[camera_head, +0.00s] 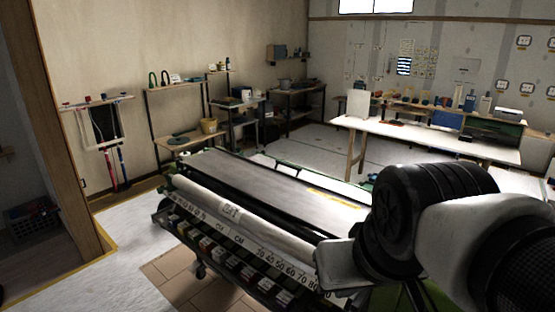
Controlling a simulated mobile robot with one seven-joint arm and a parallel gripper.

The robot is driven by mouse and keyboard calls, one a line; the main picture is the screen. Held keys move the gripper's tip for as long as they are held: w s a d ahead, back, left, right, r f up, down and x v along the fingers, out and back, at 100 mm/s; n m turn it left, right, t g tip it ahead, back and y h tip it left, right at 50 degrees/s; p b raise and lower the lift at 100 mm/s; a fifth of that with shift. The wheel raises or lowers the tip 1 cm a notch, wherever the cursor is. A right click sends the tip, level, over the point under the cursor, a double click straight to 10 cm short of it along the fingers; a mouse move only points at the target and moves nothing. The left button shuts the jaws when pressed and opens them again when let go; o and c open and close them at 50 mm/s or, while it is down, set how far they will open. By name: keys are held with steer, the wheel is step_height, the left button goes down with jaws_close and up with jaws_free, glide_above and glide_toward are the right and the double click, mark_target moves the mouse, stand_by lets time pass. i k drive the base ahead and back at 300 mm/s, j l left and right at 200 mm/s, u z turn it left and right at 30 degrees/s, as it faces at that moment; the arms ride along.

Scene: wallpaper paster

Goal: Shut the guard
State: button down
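The wallpaper paster (265,188) stands in front of me, a long machine with a flat dark grey top panel. A pale bar (235,214) with a label runs along its near side, above a printed number scale. I cannot tell for certain which of these long parts is the guard, nor how far open it stands. My arm reaches in from the right. My gripper (338,266) is at the machine's near right end, seen from behind. Its fingertips are hidden, so its opening and any contact with the machine cannot be seen.
A white worktable (430,139) with tools stands behind at the right. Shelves (178,140) line the back left wall. A wooden post (66,130) and a dark crate (32,220) are at the left. Pale floor (125,235) lies clear left of the machine.

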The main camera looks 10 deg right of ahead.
mark_target(335, 213)
steer(key=i+j+z, duration=0.1)
steer(key=j+z, duration=0.15)
steer(key=z, duration=0.15)
steer(key=i+j+z, duration=0.1)
steer(key=j+z, duration=0.15)
steer(key=z, duration=0.15)
steer(key=j+z, duration=0.7)
steer(key=j, duration=0.15)
steer(key=j+z, duration=0.35)
steer(key=j, duration=0.2)
steer(key=k+j, duration=0.1)
steer(key=j, duration=0.25)
steer(key=k+j+z, duration=0.15)
steer(key=j, duration=1.8)
steer(key=i+j, duration=0.15)
steer(key=j+z, duration=0.05)
